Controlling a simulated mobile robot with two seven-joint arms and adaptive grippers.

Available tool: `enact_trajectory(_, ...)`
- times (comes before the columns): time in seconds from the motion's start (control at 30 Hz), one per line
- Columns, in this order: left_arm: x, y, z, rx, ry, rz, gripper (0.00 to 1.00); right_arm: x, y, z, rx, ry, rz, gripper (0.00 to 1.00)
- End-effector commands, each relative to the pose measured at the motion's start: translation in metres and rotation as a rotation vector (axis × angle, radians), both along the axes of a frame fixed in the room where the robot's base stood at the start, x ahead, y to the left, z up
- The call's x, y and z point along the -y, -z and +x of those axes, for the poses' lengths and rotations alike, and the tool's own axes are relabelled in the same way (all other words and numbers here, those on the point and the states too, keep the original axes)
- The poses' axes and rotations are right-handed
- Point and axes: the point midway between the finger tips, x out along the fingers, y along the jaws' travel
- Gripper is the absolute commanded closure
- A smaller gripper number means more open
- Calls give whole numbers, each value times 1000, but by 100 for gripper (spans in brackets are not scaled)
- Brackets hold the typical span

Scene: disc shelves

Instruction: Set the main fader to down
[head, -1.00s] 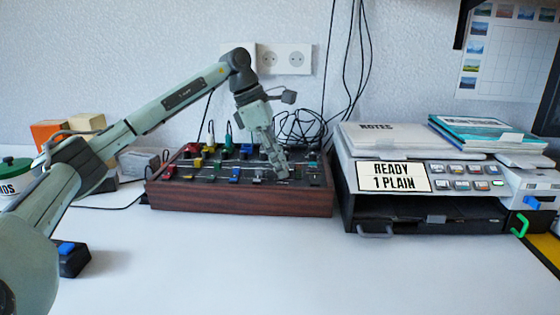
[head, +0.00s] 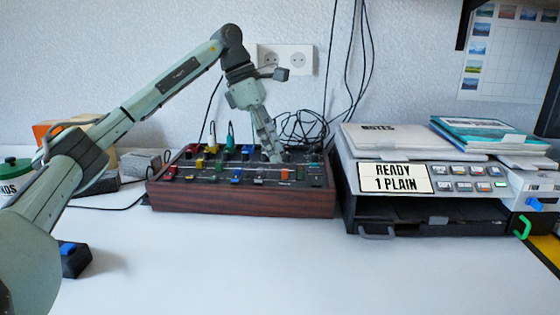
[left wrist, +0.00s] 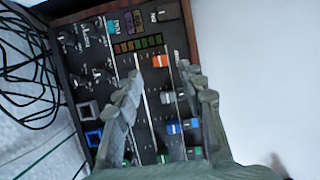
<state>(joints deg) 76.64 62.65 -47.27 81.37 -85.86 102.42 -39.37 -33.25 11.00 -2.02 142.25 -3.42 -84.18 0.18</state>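The mixer (head: 240,200) is a wood-sided console with a dark panel and several coloured fader caps, standing against the wall. An orange fader cap (head: 285,174) sits at the right part of the panel, near the front; it also shows in the left wrist view (left wrist: 160,61). I cannot read which fader is labelled main. My left gripper (head: 275,159) is above the panel, just behind the orange cap. In the left wrist view its two fingers (left wrist: 160,72) are apart with nothing held, and the orange cap appears between their tips. My right gripper is out of view.
A printer-like machine (head: 430,180) with papers on top stands close to the mixer's right. Black cables (head: 300,130) are coiled behind the mixer. A grey box (head: 140,163) is at its left.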

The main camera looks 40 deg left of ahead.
Motion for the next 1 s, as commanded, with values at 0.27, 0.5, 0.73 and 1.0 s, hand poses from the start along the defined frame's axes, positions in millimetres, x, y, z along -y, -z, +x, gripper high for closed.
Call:
enact_trajectory(0.27, -17, -51, -10, 3, -1, -1, 60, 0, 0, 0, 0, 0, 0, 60)
enact_trajectory(0.5, -23, -66, -14, 0, 0, 0, 60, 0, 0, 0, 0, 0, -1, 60)
enact_trajectory(0.73, -23, -66, -14, 0, 0, 0, 60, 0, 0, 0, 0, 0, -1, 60)
enact_trajectory(1.0, -23, -66, -14, 0, 0, 0, 60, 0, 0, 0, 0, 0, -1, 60)
